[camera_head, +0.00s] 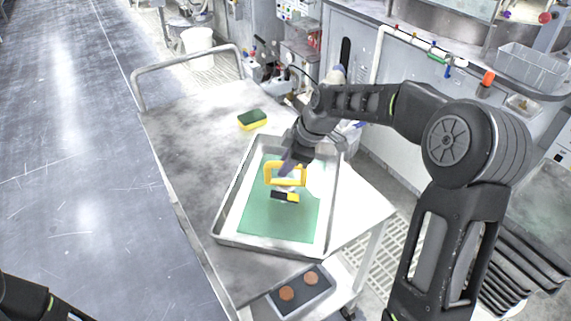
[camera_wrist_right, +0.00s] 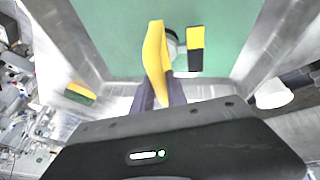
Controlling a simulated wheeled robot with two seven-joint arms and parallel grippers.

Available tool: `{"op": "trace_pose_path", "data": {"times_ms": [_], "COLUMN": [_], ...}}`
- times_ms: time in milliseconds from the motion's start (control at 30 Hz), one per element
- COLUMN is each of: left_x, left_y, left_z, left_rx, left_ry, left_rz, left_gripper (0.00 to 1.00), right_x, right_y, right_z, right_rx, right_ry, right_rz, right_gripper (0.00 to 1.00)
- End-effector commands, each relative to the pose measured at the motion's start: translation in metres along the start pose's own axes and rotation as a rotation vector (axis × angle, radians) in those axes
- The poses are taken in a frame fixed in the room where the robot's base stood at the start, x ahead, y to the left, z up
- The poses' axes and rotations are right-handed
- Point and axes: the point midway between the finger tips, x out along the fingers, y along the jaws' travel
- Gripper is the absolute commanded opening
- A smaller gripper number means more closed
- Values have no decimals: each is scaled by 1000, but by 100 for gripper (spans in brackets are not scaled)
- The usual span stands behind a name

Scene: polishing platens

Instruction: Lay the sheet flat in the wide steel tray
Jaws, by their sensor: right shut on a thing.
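The green sheet (camera_head: 290,224) is within the walls of the wide steel tray (camera_head: 265,248), with a pale strip of tray floor showing along its sides. It looks flat; whether it touches the floor everywhere I cannot tell. A yellow handle (camera_head: 285,166) stands over the sheet, with a pale cup below and a black-and-yellow block (camera_head: 285,197) beside it. My right gripper (camera_head: 288,162) is shut on the handle. The wrist view shows the handle (camera_wrist_right: 155,50) between the fingers, over the sheet (camera_wrist_right: 110,30). My left gripper is out of view.
A yellow-and-green sponge (camera_head: 252,120) lies on the cart top (camera_head: 190,125) behind the tray. A grey holder with two copper discs (camera_head: 300,288) is at the cart's front edge. A cart rail (camera_head: 190,67) rises at the back. Machines stand behind; the floor at left is clear.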

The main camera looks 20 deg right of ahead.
Motion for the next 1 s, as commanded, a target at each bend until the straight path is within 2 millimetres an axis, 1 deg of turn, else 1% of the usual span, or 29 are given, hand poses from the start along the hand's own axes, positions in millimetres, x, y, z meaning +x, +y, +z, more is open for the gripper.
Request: {"op": "trace_pose_path", "data": {"times_ms": [200, 233, 500, 767, 867, 1000], "left_x": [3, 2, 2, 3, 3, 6], "left_y": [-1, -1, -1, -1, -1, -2], "left_z": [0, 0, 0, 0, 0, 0], "left_rx": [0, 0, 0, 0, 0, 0], "left_ry": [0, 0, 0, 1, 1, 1], "left_rz": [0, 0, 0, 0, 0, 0], "left_gripper": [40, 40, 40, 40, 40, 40], "right_x": [0, -1, 1, 4, 0, -15], "right_y": [2, 2, 1, -2, -1, 0], "right_z": [-1, -2, 0, 3, 2, 2], "right_rx": [-2, -2, -1, 1, 1, 0], "right_ry": [4, 4, 2, -3, -2, -1], "right_rz": [8, 8, 3, -6, -2, 2], "right_gripper": [0, 20, 42, 43, 43, 43]}}
